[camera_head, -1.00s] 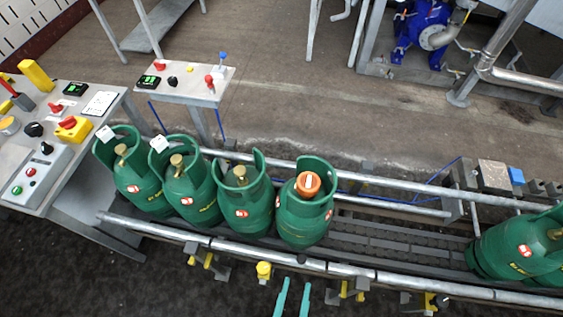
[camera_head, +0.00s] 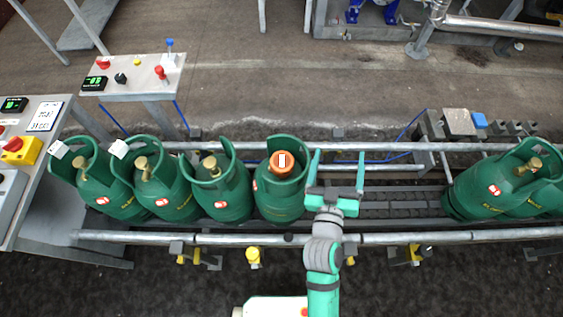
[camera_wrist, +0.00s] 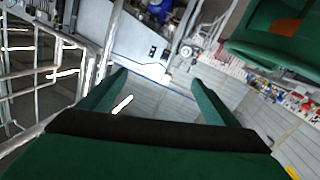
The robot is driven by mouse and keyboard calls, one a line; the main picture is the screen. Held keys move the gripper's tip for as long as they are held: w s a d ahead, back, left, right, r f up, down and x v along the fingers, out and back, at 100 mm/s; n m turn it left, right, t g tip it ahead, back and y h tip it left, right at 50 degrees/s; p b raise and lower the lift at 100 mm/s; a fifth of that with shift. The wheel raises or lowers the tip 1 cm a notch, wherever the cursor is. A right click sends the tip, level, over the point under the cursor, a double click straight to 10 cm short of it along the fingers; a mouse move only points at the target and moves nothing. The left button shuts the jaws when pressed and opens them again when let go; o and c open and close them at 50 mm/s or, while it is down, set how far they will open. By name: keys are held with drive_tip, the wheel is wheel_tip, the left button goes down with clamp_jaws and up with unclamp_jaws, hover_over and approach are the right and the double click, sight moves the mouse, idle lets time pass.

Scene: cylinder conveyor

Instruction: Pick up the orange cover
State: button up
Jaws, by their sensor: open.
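The orange cover (camera_head: 282,162) sits on top of the rightmost cylinder (camera_head: 280,198) of the left group of green gas cylinders, inside its collar. My gripper (camera_head: 338,160) is open and empty, just right of that cylinder, with its two green fingers pointing away from me across the conveyor. In the wrist view the open fingers (camera_wrist: 160,88) have nothing between them. Part of a green cylinder collar with an orange patch (camera_wrist: 285,27) shows at the upper right of the wrist view.
Several green cylinders stand on the conveyor (camera_head: 395,205) to the left, some with white tags. More cylinders (camera_head: 495,185) stand at the right. Metal rails (camera_head: 430,237) run along both sides. Control panels (camera_head: 130,75) stand at the left.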

drive_tip(key=w+d+r+m+g+h, duration=0.6)
drive_tip(key=w+d+r+m+h, duration=0.4)
drive_tip(key=d+r+m, duration=0.45)
drive_tip(key=m+g+y, duration=1.1)
drive_tip(key=m+y, duration=0.2)
drive_tip(key=y, duration=0.1)
hover_over(282, 161)
wheel_tip(282, 161, down, 15)
drive_tip(key=shift+s+a+f+n, duration=0.15)
drive_tip(key=shift+f+n, duration=0.1)
drive_tip(key=shift+f, duration=0.25)
drive_tip(key=f, duration=1)
drive_tip(key=shift+w, duration=0.2)
